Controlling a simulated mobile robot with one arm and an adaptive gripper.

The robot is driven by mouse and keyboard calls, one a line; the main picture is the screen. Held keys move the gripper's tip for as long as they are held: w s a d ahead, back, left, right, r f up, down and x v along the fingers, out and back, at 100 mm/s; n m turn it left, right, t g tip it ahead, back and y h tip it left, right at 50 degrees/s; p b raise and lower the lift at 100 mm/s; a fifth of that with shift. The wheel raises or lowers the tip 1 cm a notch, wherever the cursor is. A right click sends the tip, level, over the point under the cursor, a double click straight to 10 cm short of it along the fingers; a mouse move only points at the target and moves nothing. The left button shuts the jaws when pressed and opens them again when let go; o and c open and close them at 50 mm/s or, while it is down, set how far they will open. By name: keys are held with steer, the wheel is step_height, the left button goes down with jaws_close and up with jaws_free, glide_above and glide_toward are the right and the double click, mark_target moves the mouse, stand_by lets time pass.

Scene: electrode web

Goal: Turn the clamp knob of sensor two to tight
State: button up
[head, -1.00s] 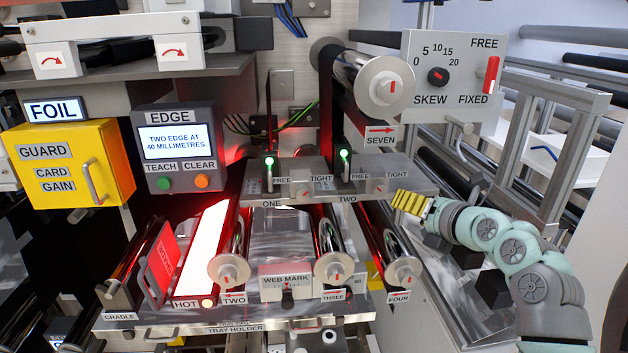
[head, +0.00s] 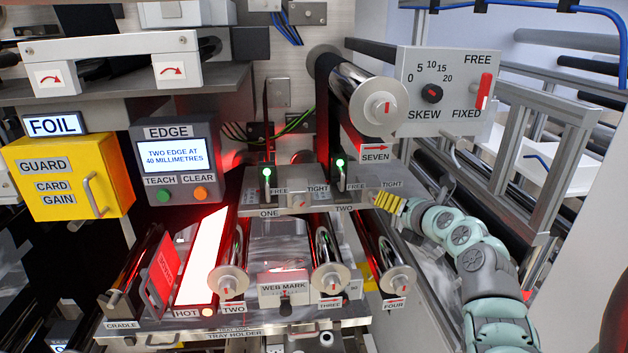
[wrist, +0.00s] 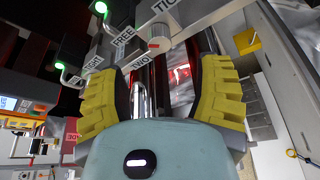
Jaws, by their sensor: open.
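The clamp knob of sensor two (wrist: 160,34) is a grey cylinder with a red mark on its end, at the top middle of the wrist view. It sits on the sensor bracket (head: 327,204) between the labels FREE and TIGHT, by the label TWO (wrist: 138,65). I cannot tell which label its mark points to. My gripper (wrist: 165,88) is open and empty, with yellow ribbed fingers. The knob lies beyond the fingertips, between them in the picture and apart from them. In the head view my gripper (head: 386,200) is at the bracket's right end and seems to cover the knob.
Sensor one's knob (head: 299,202) is further left on the same bracket. Green-lit sensors (head: 340,163) stand above it. Roller four (head: 397,279) and roller three (head: 330,279) lie below. Roller seven (head: 379,106) and the skew panel (head: 447,90) are above.

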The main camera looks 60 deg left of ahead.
steer(key=shift+b+x, duration=0.6)
steer(key=shift+x, duration=3.9)
steer(key=shift+s+f, duration=0.15)
steer(key=shift+c, duration=0.2)
jaws_close()
